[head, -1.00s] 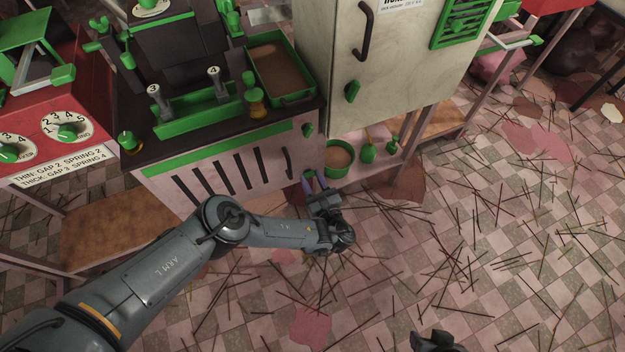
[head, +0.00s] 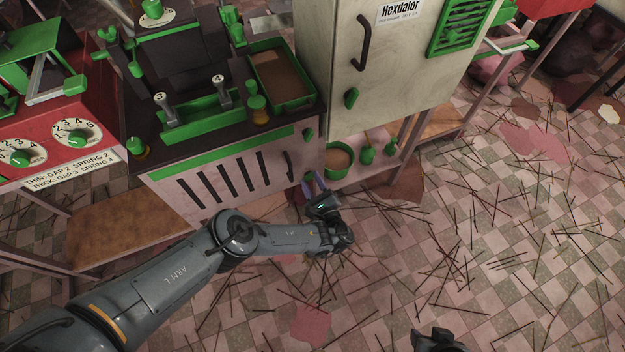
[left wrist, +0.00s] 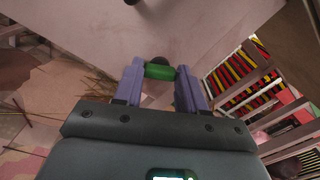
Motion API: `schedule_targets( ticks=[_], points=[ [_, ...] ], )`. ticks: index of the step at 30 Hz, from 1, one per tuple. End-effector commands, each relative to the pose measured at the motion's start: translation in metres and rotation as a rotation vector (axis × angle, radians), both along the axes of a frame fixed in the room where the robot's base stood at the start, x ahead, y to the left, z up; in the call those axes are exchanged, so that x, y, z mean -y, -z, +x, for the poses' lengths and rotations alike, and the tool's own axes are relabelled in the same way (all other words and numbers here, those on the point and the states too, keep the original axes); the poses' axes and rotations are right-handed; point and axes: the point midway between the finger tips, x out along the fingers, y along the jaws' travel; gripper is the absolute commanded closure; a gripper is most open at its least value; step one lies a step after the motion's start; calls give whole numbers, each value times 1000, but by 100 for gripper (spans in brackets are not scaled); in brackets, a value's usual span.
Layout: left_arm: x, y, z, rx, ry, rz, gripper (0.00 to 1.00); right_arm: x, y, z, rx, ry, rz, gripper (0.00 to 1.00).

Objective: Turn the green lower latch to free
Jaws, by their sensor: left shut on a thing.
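The green lower latch (head: 308,178) is low on the pale cabinet front with dark slots (head: 232,178), at its right edge. In the left wrist view the latch (left wrist: 160,72) lies between the two purple fingers. My left gripper (head: 315,183) is shut on it, reaching up from below the cabinet's right corner. The fingers partly hide the latch in the head view. A green upper latch (head: 308,134) sits above it on the same edge, beside a dark door handle (head: 289,163). A dark part, seemingly of my right gripper (head: 437,341), shows at the bottom edge; its fingers cannot be made out.
A white fridge-like cabinet (head: 385,75) stands to the right. Below it, a green bowl (head: 339,160) and a green bottle (head: 366,155) stand on a low shelf. Thin sticks (head: 450,270) litter the tiled floor. A rack with red and yellow bundles (left wrist: 250,85) shows in the left wrist view.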

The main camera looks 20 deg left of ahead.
Motion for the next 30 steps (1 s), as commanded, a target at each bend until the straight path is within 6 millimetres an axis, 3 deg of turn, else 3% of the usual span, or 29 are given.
schedule_targets(
  ticks=[18, 30],
  points=[
    [-1, 0, -1, 356, -1, -363, 90, -2, -16, 0, 1, 6, 10, 57],
    [-1, 1, -1, 436, -1, -445, 90, -2, -17, 0, 0, 6, 8, 57]
  ],
)
